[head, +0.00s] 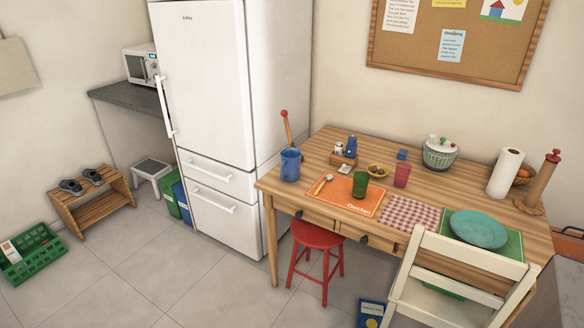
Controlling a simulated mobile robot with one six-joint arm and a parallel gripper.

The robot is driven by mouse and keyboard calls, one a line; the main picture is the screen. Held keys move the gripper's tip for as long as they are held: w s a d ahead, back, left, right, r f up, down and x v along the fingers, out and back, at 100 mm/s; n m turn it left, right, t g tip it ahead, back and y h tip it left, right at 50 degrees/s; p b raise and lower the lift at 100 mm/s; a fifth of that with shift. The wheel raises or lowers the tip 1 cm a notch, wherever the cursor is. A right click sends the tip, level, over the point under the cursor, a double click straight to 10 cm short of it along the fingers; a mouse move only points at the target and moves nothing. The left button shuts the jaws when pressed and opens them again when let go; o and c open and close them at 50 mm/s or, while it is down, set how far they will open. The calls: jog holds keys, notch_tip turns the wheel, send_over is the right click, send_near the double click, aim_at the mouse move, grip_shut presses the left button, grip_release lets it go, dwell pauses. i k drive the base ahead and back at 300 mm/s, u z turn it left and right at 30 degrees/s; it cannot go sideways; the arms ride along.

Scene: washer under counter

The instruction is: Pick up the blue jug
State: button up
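The blue jug (290,165) stands upright on the left end of the wooden table (330,143), close to the table's left edge. A wooden stick with a red knob (286,126) rises just behind it and partly overlaps it in the picture. No handle can be made out clearly on the jug. My gripper is not in view.
An orange mat (335,201) with a green cup (360,185) lies right of the jug, and a red cup (402,175) stands farther right. A red stool (316,236) and cream chair (454,262) stand at the table's front. Floor at left front (150,270) is clear.

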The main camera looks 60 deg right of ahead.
aim_at(289, 168)
jog(key=u, duration=0.05)
jog(key=i, duration=1)
jog(key=z, duration=0.05)
